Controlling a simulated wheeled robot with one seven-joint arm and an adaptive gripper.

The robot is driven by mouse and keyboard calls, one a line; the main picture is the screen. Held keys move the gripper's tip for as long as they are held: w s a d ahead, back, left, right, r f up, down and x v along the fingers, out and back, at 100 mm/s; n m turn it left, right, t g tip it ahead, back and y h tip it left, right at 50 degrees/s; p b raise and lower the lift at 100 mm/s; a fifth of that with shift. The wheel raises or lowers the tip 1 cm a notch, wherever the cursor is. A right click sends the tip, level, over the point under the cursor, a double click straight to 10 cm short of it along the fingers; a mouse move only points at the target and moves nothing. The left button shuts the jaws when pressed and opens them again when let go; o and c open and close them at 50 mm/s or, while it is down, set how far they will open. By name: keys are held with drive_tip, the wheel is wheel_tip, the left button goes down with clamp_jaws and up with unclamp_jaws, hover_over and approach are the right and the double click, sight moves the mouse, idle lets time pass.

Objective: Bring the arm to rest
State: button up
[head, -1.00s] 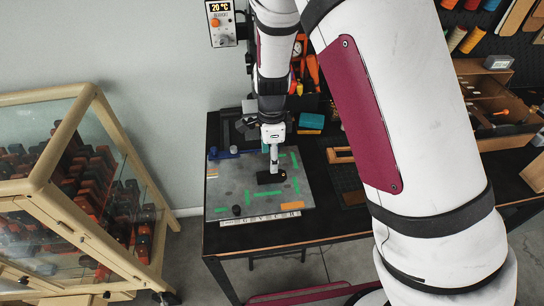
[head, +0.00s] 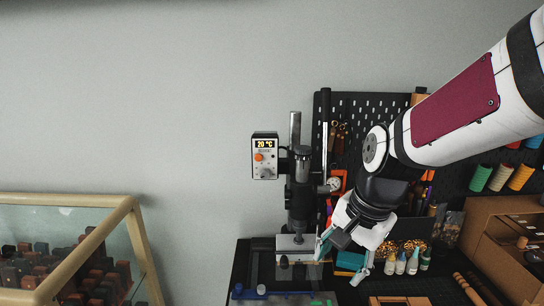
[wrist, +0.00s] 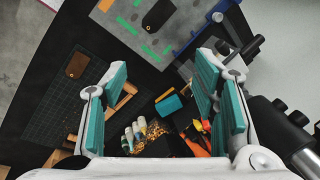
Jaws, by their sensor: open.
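My gripper (head: 342,260) is open, its two teal-padded fingers spread apart with nothing between them. In the head view it hangs at the end of my bent arm, in front of the workbench's back area and just right of the stamping press (head: 301,195). In the wrist view my gripper (wrist: 160,78) points down over the bench. A dark tag (wrist: 158,17) lies on the grey work mat (wrist: 128,45) beyond the fingertips, apart from them.
The control box (head: 264,157) reads 20 °C. Small bottles (head: 401,264) and a teal block (head: 349,260) stand close to my gripper. A brown tag (wrist: 76,66) lies on a cutting mat (wrist: 52,105). A glass-topped cabinet (head: 70,250) stands at left.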

drive_tip(key=s+d+r+n+t+h+b, duration=0.1)
drive_tip(key=s+d+r+n, duration=0.1)
drive_tip(key=s+d+n, duration=0.1)
drive_tip(key=s+d+r+n+t+b, duration=0.2)
drive_tip(key=s+d+r+n, duration=0.1)
drive_tip(key=s+n, duration=0.3)
drive_tip(key=shift+s+r+h, duration=0.25)
drive_tip(key=shift+s+h, duration=0.15)
drive_tip(key=shift+s, duration=0.85)
